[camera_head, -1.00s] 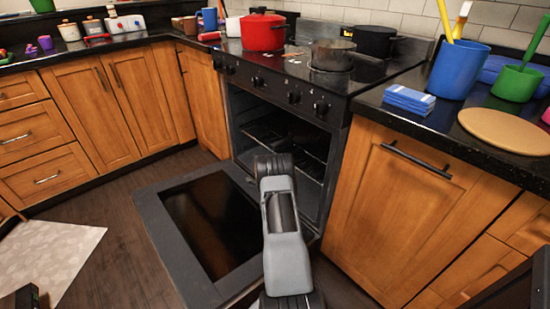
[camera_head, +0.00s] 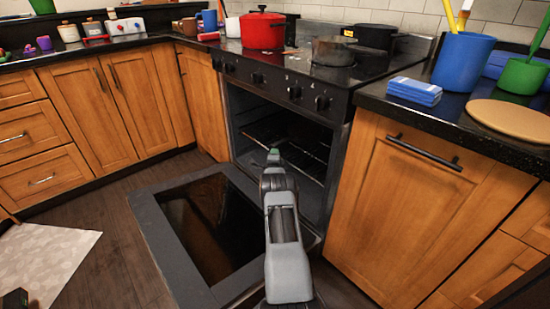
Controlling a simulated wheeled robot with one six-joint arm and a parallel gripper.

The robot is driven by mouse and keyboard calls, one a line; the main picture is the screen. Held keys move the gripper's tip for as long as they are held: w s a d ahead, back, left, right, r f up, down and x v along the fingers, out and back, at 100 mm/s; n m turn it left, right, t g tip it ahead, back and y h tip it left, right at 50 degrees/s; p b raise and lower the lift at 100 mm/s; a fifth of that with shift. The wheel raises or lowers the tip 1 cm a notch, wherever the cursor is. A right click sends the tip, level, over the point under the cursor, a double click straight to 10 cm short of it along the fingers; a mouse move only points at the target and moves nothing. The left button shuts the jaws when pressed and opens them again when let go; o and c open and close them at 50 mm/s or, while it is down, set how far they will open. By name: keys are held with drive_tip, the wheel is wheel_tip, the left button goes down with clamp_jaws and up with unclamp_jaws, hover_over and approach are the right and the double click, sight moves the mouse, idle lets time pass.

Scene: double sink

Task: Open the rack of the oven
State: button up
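The black oven (camera_head: 335,150) stands below the stove top with its door (camera_head: 160,220) folded down flat, the dark glass facing up. Inside the dim cavity, a dark wire rack (camera_head: 312,146) lies level and seems to be inside the oven. A second, lower rack is hard to make out. My arm rises from the bottom of the picture over the open door. My gripper (camera_head: 274,156) is at its far end, in front of the cavity and overlapping the rack in view. Its fingers are small and mostly hidden by the arm, so contact and opening cannot be judged.
A red pot (camera_head: 263,31) and a metal pan (camera_head: 333,52) sit on the stove. Wooden cabinets (camera_head: 400,205) flank the oven.

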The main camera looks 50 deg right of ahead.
clamp_jaws()
idle(0.4)
